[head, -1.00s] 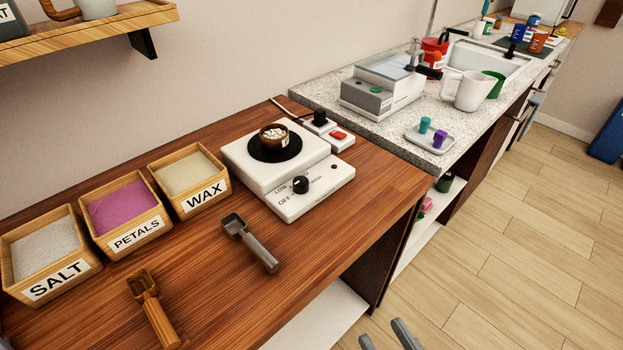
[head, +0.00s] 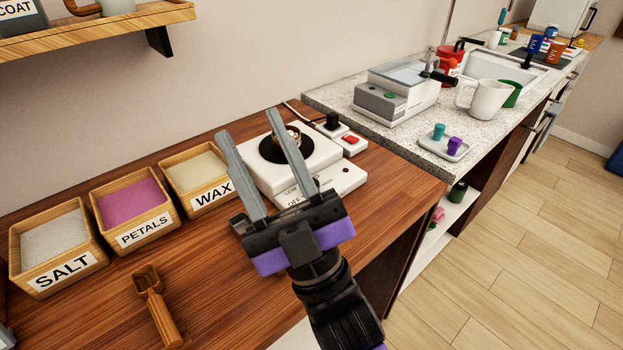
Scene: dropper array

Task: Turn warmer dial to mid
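The white warmer (head: 345,180) sits at the right end of the wooden counter, with a round dark plate (head: 268,150) on top. A small brown cup (head: 296,133) stands on the plate, partly covered by a finger. The warmer's dial is hidden behind my gripper, and only bits of the LOW and OFF lettering show. In the earlier frame the dial is a black knob on the front panel. My gripper (head: 246,122) is open and empty, its two grey fingers spread and overlapping the warmer in the picture. I cannot tell whether a finger touches the warmer.
Wooden boxes of salt (head: 60,262), petals (head: 135,232) and wax (head: 205,190) stand left of the warmer. A wooden scoop (head: 155,305) lies in front. A grey scoop is mostly hidden behind my gripper.

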